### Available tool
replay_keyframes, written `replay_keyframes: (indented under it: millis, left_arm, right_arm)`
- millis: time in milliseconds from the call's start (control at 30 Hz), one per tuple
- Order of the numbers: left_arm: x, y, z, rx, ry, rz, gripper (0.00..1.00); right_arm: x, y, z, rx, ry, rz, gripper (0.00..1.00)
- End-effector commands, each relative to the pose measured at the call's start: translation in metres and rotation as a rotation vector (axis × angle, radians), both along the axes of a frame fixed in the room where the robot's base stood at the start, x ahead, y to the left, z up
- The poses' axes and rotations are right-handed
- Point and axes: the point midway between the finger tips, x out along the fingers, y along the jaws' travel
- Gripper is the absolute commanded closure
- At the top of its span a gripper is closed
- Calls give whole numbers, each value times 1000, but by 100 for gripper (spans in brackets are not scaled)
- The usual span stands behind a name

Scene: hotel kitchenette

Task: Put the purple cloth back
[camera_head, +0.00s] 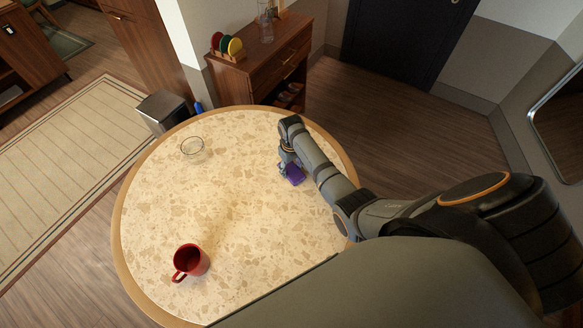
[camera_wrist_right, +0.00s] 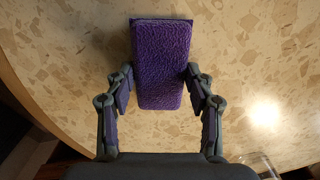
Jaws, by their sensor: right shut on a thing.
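The purple cloth (camera_head: 294,174) is at the right part of the round table (camera_head: 225,214), with my right gripper (camera_head: 287,168) at it. In the right wrist view the cloth (camera_wrist_right: 161,66) is a thick, fuzzy purple block. The two fingers of my right gripper (camera_wrist_right: 160,88) press on its sides, so it is shut on the cloth. I cannot tell whether the cloth touches the tabletop or is held just above it. My left gripper is not in view.
A red mug (camera_head: 191,262) stands near the table's front left. A clear glass bowl (camera_head: 192,146) is near the back left. A wooden cabinet (camera_head: 262,66) with a rack of coloured plates (camera_head: 227,46) stands behind the table. A bin (camera_head: 163,110) is beside it. The table's middle is clear.

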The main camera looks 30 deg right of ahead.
Motion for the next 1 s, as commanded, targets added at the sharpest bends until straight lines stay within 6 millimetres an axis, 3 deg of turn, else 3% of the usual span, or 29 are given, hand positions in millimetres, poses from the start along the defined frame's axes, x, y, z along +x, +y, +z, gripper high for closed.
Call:
replay_keyframes:
  millis: [300,333,500,800,1000]
  left_arm:
    - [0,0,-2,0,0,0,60]
    - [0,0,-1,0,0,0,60]
    - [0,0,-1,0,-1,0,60]
    - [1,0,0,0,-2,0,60]
    - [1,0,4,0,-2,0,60]
  right_arm:
    - [0,0,-3,0,0,0,76]
    - [0,0,-3,0,-1,0,44]
    - [0,0,-3,0,0,0,24]
    - [0,0,-1,0,-1,0,24]
    - [1,0,30,0,-6,0,24]
